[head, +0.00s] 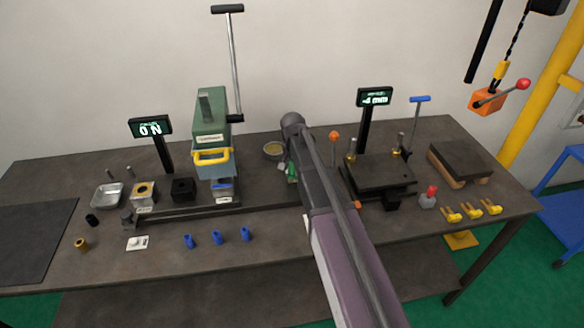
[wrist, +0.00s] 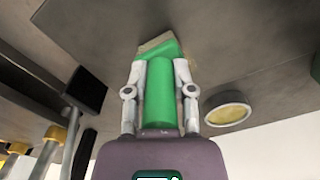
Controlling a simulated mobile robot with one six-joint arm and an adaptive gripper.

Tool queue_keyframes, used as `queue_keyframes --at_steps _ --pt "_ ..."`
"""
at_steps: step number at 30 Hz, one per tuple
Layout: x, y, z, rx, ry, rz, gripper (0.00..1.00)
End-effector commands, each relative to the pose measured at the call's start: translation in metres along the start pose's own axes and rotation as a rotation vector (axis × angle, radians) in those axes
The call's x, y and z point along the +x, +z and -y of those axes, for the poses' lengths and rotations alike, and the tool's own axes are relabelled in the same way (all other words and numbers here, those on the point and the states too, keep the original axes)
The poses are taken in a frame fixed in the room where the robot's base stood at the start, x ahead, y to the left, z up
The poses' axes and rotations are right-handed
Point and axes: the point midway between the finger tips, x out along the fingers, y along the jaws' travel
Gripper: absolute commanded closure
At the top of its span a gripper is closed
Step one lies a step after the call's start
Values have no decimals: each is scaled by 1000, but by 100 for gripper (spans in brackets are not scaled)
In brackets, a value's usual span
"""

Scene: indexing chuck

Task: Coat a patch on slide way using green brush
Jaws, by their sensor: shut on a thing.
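My gripper (wrist: 160,95) is shut on the green handle of the brush (wrist: 160,92), with one pale finger on each side. The brush's tan bristle end (wrist: 157,42) points away from the wrist, over a dark grey surface; I cannot tell whether it touches. In the head view a bit of green on the brush (head: 292,172) shows beside my arm, which hides most of the gripper and what lies beneath. A round pot with yellowish contents (head: 273,149) stands just left of the gripper; it also shows in the wrist view (wrist: 227,110). I cannot identify the slide way for sure.
Left of my arm stand a green press (head: 210,125) and a low dark rail (head: 190,212). To the right are a dark fixture with brass-topped posts (head: 378,175) and a display reading -4 mm (head: 375,97). Several blue pieces (head: 217,236) lie near the front.

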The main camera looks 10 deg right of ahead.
Motion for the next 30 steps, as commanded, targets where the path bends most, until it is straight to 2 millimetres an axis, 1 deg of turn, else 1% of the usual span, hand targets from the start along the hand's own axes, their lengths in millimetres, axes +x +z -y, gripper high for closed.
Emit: queue_keyframes --at_steps 1,9,23,30 --pt "0 5 -2 0 0 0 100" --pt "1 18 -9 0 0 0 100" --pt "1 20 -10 0 0 0 100" --pt "1 29 -15 0 0 0 100"
